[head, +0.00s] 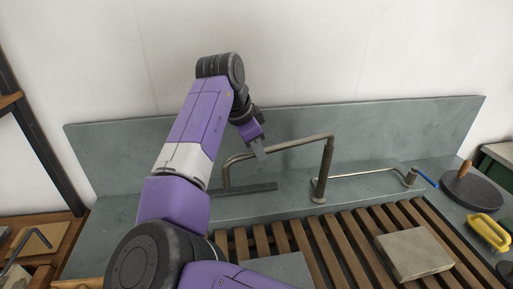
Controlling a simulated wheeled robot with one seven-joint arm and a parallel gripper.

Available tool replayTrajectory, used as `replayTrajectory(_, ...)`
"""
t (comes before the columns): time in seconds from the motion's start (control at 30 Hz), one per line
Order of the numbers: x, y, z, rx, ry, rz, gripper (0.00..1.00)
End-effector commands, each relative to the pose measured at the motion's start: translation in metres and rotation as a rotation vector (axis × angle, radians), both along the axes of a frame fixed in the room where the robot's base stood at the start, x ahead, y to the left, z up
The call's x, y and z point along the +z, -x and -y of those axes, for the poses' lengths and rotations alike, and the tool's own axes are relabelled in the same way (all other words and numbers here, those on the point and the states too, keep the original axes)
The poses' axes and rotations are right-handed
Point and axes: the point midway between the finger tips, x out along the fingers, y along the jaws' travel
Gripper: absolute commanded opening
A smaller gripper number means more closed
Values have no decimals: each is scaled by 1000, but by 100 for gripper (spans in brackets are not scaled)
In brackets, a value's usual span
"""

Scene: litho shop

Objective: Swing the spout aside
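The spout (296,143) is a bent, dull metal pipe in the head view. It rises from an upright post (322,175) on the grey ledge, runs left, and its outer end turns down at the left. My gripper (260,151) reaches down from above to the horizontal run of the spout, left of its middle. The fingertips are at or very near the pipe. Whether they touch or grip it cannot be told, and the finger gap is not clear at this size.
A thin rod with a blue-ended lever (427,178) lies right of the post. A slatted wooden rack (345,250) spans the front and carries a pale block (413,253). A dark disc (478,192) with a wooden knob and a yellow-handled tool (490,232) are at the right. A grey backsplash (400,125) stands behind.

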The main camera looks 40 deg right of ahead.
Motion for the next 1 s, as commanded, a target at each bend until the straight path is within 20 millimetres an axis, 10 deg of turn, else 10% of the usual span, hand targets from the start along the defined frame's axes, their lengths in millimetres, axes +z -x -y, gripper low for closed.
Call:
replayTrajectory(0.43, 3, 0, -2, 1, 0, -1, 41)
replayTrajectory(1.0, 68, 5, -32, 0, -1, -2, 41)
